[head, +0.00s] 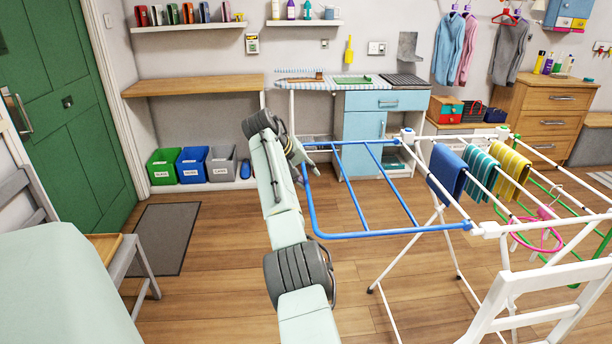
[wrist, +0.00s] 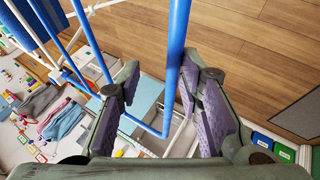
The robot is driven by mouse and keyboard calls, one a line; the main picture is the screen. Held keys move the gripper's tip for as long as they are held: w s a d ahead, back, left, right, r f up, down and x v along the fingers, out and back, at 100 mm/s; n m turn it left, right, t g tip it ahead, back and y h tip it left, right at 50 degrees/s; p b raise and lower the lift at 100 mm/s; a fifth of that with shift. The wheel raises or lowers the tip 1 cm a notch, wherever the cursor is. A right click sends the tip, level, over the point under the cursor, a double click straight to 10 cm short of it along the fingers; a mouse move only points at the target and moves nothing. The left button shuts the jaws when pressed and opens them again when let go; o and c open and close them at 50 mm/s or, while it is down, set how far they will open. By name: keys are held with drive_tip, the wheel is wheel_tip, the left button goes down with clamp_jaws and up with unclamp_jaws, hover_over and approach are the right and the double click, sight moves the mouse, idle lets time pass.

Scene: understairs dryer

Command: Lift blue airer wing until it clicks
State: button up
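The blue airer wing (head: 366,235) is a tubular frame with crossbars. It reaches left from the white airer (head: 478,229) and looks roughly level with its top, though its exact angle is hard to judge. My gripper (head: 302,166) is at the wing's outer left bar. In the wrist view my gripper (wrist: 160,100) is open, with a purple-grey pad on each side. The blue wing's outer bar (wrist: 175,55) runs through the gap, closer to the right finger, with clear space on the left. Whether it touches the right pad cannot be told. The hinges' locking state cannot be seen.
Blue, teal and yellow cloths (head: 480,172) hang on the airer. A white chair (head: 540,318) stands at front right. Green, blue and grey bins (head: 193,166) sit below a wooden shelf (head: 195,85). A grey mat (head: 165,238) lies on open floor at left.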

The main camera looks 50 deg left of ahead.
drive_tip(key=v, duration=1.1)
drive_tip(key=shift+s+r, duration=0.2)
drive_tip(key=shift+r, duration=0.05)
drive_tip(key=shift+a, duration=0.1)
